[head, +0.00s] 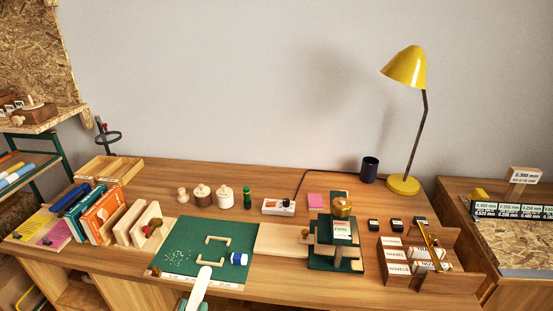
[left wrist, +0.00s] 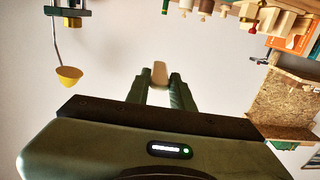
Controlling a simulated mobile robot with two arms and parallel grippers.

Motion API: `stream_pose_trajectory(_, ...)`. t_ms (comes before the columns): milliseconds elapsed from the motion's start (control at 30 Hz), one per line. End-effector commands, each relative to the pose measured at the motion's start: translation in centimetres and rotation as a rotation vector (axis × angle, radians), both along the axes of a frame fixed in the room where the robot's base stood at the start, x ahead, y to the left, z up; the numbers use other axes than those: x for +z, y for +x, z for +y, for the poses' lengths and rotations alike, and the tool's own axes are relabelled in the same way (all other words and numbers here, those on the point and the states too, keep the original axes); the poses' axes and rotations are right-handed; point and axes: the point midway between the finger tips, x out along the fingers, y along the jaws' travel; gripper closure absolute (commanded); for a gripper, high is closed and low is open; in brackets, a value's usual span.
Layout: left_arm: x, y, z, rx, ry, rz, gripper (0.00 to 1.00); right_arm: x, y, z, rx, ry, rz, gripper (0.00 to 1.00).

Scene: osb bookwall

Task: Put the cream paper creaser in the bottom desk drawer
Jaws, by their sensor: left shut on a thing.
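My right gripper is not in view.
On the desk are a green mat (head: 185,248), a wooden press-like stand (head: 322,236), a label box (head: 395,268), a yellow lamp (head: 404,184), books (head: 100,212) and small jars (head: 224,196). A shelf unit (head: 30,125) stands at the left and a side cabinet (head: 505,240) at the right.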

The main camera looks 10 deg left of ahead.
Motion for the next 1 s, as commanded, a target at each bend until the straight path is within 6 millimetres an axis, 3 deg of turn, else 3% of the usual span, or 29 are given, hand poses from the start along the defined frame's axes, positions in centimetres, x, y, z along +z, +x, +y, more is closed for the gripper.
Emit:
stream_pose_trajectory(133,0.0,0.5,0.0,-0.001,-0.001,-0.002,1.00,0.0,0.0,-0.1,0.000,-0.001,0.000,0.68)
stream_pose_trajectory(267,-0.2,2.6,-0.3,-0.006,-0.006,-0.007,1.00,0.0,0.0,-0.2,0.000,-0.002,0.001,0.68)
stream_pose_trajectory(467,0.2,9.2,-1.1,-0.021,-0.011,-0.013,1.00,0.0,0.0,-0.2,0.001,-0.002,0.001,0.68)
stream_pose_trajectory(700,2.5,17.2,-1.7,-0.033,-0.007,-0.007,1.00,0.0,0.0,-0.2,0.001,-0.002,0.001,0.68)
stream_pose_trajectory(833,3.8,19.8,-1.8,-0.034,-0.003,-0.004,1.00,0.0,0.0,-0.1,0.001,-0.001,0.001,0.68)
stream_pose_trajectory(1000,4.7,21.4,-1.9,-0.034,0.000,-0.001,1.00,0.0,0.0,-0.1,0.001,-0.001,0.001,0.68)
